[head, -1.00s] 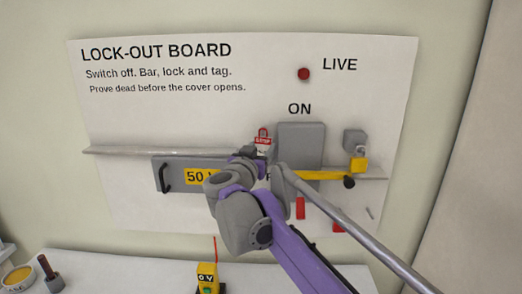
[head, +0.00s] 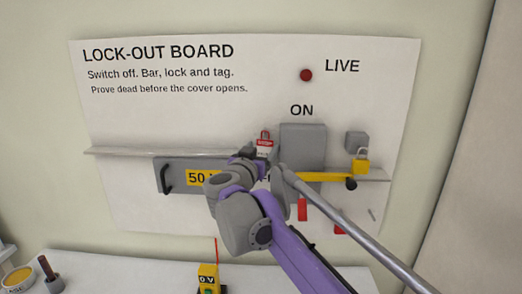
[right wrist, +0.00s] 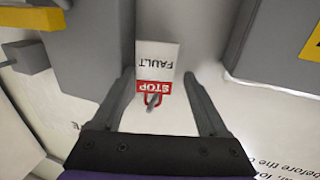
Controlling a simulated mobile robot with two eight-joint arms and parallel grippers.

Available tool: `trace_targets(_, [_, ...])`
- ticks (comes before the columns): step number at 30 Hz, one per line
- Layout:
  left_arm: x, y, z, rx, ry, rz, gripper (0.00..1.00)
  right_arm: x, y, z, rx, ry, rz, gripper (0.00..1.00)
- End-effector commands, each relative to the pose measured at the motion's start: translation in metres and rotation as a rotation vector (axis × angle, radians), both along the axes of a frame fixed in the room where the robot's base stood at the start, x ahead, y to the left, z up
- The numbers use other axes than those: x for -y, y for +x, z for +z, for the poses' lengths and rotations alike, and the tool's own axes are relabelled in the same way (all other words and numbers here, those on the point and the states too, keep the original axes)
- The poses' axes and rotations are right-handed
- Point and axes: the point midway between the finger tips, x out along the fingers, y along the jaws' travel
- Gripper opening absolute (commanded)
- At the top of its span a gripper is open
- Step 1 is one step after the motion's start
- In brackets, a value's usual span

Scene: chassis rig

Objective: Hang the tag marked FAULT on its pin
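The FAULT tag (right wrist: 157,56) is white with a red STOP band and a red loop, upside down in the right wrist view. A short grey pin (right wrist: 153,99) shows at the loop and seems to pass through it. In the head view the tag (head: 264,146) hangs upright against the board, left of the grey switch box. My right gripper (right wrist: 158,76) is open, one finger on each side of the tag with gaps between. In the head view my right gripper (head: 250,158) is just below left of the tag, partly hidden by its wrist. My left gripper is not in view.
The grey switch box (head: 303,145) stands out close right of the tag. A yellow bar (head: 325,177) crosses below it, with a yellow padlock (head: 361,164) at its right. A grey cover (head: 180,163) with a black handle is at left. A yellow tester (head: 207,277) stands below.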

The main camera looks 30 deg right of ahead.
Motion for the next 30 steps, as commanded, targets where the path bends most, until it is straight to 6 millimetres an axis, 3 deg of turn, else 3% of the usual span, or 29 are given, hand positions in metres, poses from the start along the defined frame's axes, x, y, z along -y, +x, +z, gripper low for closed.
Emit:
trace_targets(14, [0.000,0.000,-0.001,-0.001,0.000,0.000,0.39,0.001,-0.005,-0.001,0.001,0.002,-0.011,0.91])
trace_targets(30, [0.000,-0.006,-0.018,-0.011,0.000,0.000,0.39,-0.070,-0.064,-0.002,-0.001,0.000,0.001,0.91])
